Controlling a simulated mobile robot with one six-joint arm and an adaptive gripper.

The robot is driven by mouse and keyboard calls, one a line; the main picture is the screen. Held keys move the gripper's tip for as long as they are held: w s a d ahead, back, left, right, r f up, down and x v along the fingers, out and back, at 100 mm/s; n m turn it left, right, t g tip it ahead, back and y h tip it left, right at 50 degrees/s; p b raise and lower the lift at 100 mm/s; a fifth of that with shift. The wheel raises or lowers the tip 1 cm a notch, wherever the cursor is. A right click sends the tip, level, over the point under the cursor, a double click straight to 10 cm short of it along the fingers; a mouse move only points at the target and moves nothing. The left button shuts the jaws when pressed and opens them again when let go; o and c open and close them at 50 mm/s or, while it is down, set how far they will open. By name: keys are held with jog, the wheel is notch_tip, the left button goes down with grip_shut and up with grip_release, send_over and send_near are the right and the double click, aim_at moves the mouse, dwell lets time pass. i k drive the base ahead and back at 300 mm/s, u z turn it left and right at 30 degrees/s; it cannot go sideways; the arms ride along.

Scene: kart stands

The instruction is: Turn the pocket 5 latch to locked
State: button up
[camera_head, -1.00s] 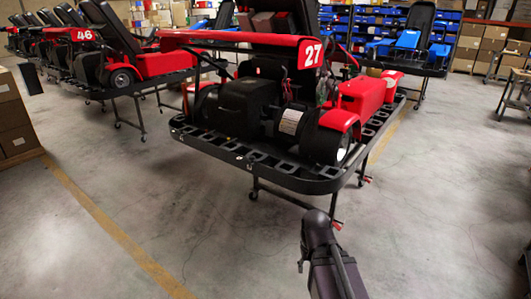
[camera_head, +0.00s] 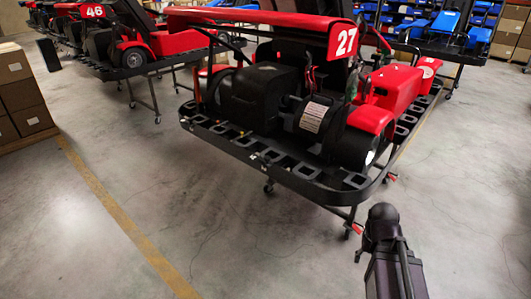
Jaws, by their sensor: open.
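The kart stand's black front rail (camera_head: 262,160) has a row of pocket-like openings and runs from the left to the rounded near corner at right. Small pale and yellow marks show on the rail. They are too small to tell as latches, and I cannot make out which pocket is number 5 or how its latch is set. Red kart number 27 (camera_head: 345,42) sits on this stand. My dark arm (camera_head: 390,255) rises at the lower right, in front of and below the stand's near corner, apart from the rail in the picture. I cannot make out my gripper's fingers.
The stand has thin legs with casters and red-tipped parts below its near corner. Red kart number 46 (camera_head: 95,12) stands behind left on another stand. Cardboard boxes (camera_head: 25,98) are at the left edge. The concrete floor (camera_head: 225,240) in front is clear, with a yellow line.

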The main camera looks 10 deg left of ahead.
aim_at(267, 159)
jog(key=u, duration=0.3)
jog(key=i, duration=0.9)
jog(key=u, duration=0.55)
